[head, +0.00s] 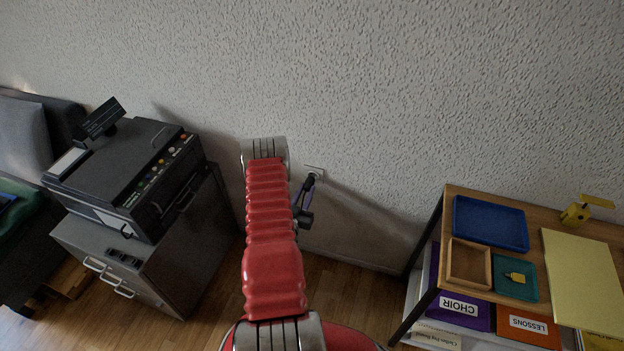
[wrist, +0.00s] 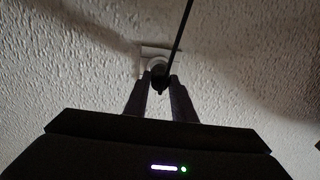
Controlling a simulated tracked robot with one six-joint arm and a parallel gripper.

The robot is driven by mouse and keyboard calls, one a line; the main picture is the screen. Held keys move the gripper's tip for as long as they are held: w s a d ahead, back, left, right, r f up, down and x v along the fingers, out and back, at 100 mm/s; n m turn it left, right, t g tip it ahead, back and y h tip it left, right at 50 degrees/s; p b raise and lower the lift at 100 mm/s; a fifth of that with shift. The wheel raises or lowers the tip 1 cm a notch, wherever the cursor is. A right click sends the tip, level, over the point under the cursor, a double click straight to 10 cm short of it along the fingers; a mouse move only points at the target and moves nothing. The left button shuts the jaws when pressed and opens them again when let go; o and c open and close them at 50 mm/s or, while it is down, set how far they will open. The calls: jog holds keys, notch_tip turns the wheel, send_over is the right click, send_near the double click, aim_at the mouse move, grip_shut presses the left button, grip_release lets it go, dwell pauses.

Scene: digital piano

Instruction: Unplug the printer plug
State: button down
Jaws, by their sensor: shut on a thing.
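The dark printer plug (wrist: 160,80) is in the middle of the wrist view, in front of a white wall socket (wrist: 148,51). A thin black cord rises from it to the top edge. My gripper (wrist: 160,84) is shut on the plug, one dark finger on each side. In the head view my gripper (head: 308,187) is small, close to the wall below the socket (head: 316,170), and the plug is mostly hidden there. I cannot tell how deep the plug sits in the socket. The dark printer (head: 125,175) stands at the left.
The printer rests on a grey cabinet (head: 180,265) against the wall. At the right, a wooden-topped shelf (head: 450,205) holds a blue tray (head: 490,223), a small wooden tray (head: 468,283) and a yellow pad (head: 580,275). Wooden floor between them is open.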

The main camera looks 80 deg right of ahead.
aim_at(307, 190)
jog(key=shift+w+a, duration=0.15)
jog(key=shift+a, duration=1.85)
jog(key=w+a+r+n+t+y, duration=0.1)
jog(key=w+a+r+n+t, duration=0.2)
jog(key=w, duration=0.8)
jog(key=w+a+r+n+t+y, duration=0.15)
jog(key=w+a+r+t, duration=0.35)
jog(key=w, duration=0.5)
jog(key=w+a+r+n+t, duration=0.25)
jog(key=w+r, duration=0.25)
jog(key=w, duration=0.6)
jog(key=w+a+r+n+t+y, duration=0.2)
jog(key=w+a+r+t, duration=0.15)
jog(key=w+a, duration=0.4)
jog(key=w+a+r+n+t+y, duration=0.25)
jog(key=w+a+r, duration=0.3)
jog(key=a, duration=0.35)
jog(key=w+a+r+n+t+y, duration=0.1)
jog(key=w+a+r+n+y, duration=0.1)
jog(key=a, duration=0.8)
jog(key=w+a+r+n+t+y, duration=0.1)
jog(key=a+r+y, duration=0.4)
jog(key=a, duration=0.6)
jog(key=w+a+r+n+t+y, duration=0.1)
jog(key=w+a+r+n+y, duration=0.3)
jog(key=a, duration=0.7)
jog(key=shift+r, duration=0.2)
